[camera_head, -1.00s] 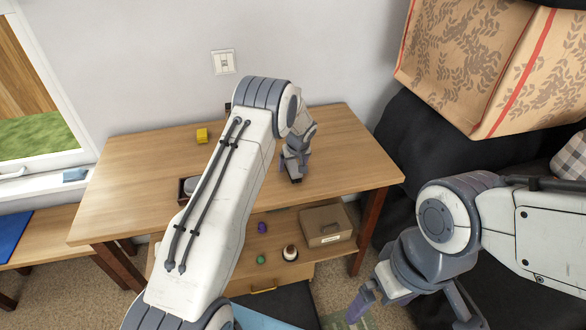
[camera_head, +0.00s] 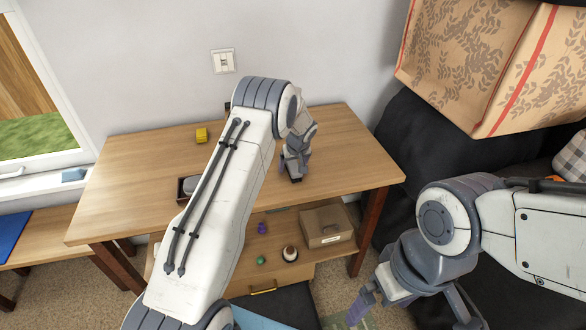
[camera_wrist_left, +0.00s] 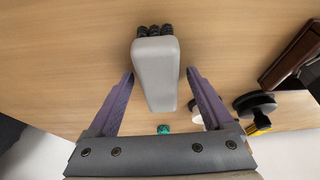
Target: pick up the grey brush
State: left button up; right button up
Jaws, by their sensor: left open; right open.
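The grey brush (camera_wrist_left: 156,78), a light grey block with black bristles at its far end, lies on the wooden table (camera_wrist_left: 60,60) in the left wrist view. My left gripper (camera_wrist_left: 159,73) is open, one purple finger on each side of the brush, with a gap at both sides. In the head view my left gripper (camera_head: 294,176) points down at the tabletop (camera_head: 345,160), and the brush is not clearly visible there. My right gripper (camera_head: 415,305) is open and empty low at the right, in front of the table, its fingertips partly cut off.
A yellow block (camera_head: 201,135) stands at the back of the table. A dark tray (camera_head: 184,194) is partly hidden by my left arm. A cardboard box (camera_head: 327,224), a bottle (camera_head: 290,253) and small items sit on the lower shelf. The tabletop's right side is clear.

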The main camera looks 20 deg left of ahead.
aim_at(294, 161)
pick_arm(q)
grip_shut()
jog(key=shift+r+p, duration=0.55)
jog(key=shift+p, duration=0.15)
jog(key=b+v, duration=0.1)
jog(key=v, duration=0.1)
jog(key=w+b+v, duration=0.1)
jog(key=v, duration=0.1)
jog(key=shift+s+d+r, duration=0.1)
jog(key=shift+d+r, duration=0.05)
jog(key=shift+r, duration=0.05)
jog(key=s+d+r+b, duration=0.2)
jog(key=s+d+r, duration=0.2)
jog(key=d, duration=0.5)
notch_tip(294, 161, up, 2)
jog(key=shift+d+r, duration=0.2)
jog(key=shift+d, duration=0.05)
jog(key=shift+s, duration=0.1)
